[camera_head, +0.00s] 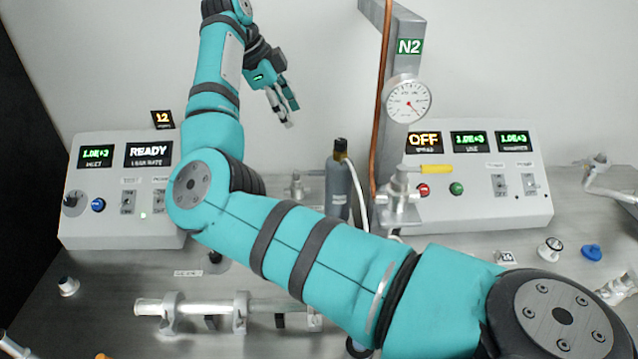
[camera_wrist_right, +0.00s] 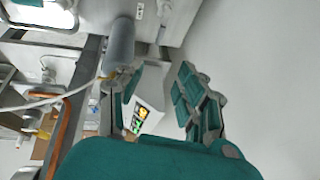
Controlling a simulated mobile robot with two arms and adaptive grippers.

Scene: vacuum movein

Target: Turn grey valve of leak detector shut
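The leak detector console (camera_head: 120,205) stands at the left in the head view, with displays reading READY and 1.0E+3 and several small controls. My right arm crosses in front of its right side. A small grey fitting (camera_head: 297,187) shows right of my arm, and a dark knob (camera_head: 215,257) shows below it; I cannot tell whether either is the grey valve. My right gripper (camera_head: 283,106) is raised near the back wall, above and right of the console, touching nothing. In the wrist view the right gripper's fingers (camera_wrist_right: 165,95) are apart and empty. My left gripper is not in view.
A second console (camera_head: 490,210) is at right. A horizontal pipe assembly (camera_head: 190,307) lies in front.

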